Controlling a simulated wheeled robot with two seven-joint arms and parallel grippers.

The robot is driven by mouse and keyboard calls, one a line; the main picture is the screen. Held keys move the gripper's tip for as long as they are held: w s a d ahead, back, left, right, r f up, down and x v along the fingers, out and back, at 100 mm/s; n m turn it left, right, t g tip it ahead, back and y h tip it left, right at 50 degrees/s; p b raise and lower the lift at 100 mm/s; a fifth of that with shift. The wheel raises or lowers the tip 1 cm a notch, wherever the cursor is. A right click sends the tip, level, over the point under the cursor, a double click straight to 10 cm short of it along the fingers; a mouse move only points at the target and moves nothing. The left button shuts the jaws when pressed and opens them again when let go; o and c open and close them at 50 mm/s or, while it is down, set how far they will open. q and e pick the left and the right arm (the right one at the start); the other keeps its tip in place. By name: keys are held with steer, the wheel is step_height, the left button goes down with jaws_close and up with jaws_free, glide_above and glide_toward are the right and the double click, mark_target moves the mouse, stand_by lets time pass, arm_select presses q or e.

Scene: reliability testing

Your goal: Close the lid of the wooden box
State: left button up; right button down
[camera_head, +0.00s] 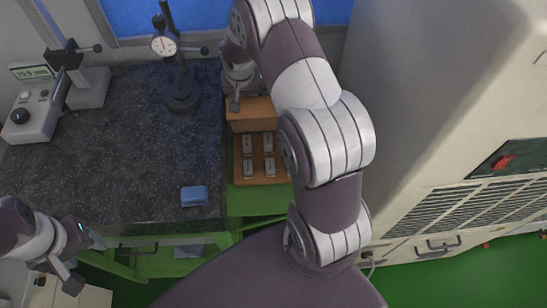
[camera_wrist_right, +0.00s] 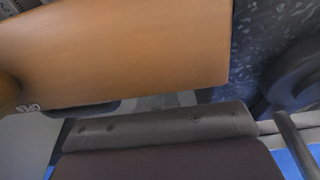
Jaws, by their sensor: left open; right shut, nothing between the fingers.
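The wooden box (camera_head: 238,165) sits on the green stand right of the dark worktop, with several metal blocks in its compartments. Its lid (camera_head: 252,112) stands raised at the back of the box. My right arm reaches over the box's right side, hiding part of it. My right gripper (camera_head: 236,104) is shut and empty at the lid's upper left, behind it. In the right wrist view the lid (camera_wrist_right: 120,50) fills the upper left, close to my dark gripper (camera_wrist_right: 165,122); contact cannot be told. My left gripper (camera_head: 86,262) is open and empty at the lower left, far from the box.
A dial gauge on a stand (camera_head: 180,75) stands on the worktop (camera_head: 110,160) left of the lid. A blue block (camera_head: 194,196) lies near the worktop's front edge. A measuring instrument (camera_head: 38,112) is at far left. A large beige cabinet (camera_head: 430,110) bounds the right side.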

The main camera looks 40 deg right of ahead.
steer(key=shift+s+a, duration=0.5)
steer(key=shift+s, duration=0.35)
steer(key=shift+f, duration=0.1)
steer(key=shift+f+b, duration=0.15)
steer(key=shift+b, duration=0.15)
steer(key=p+v, duration=0.2)
steer(key=v, duration=0.1)
steer(key=w+p+v, duration=0.1)
steer(key=p+v, duration=0.1)
steer(key=v, duration=0.1)
steer(key=w+d+p+v, duration=0.1)
steer(key=p+v, duration=0.2)
steer(key=shift+r, duration=0.45)
steer(key=shift+d+f, duration=0.1)
steer(key=shift+f, duration=0.1)
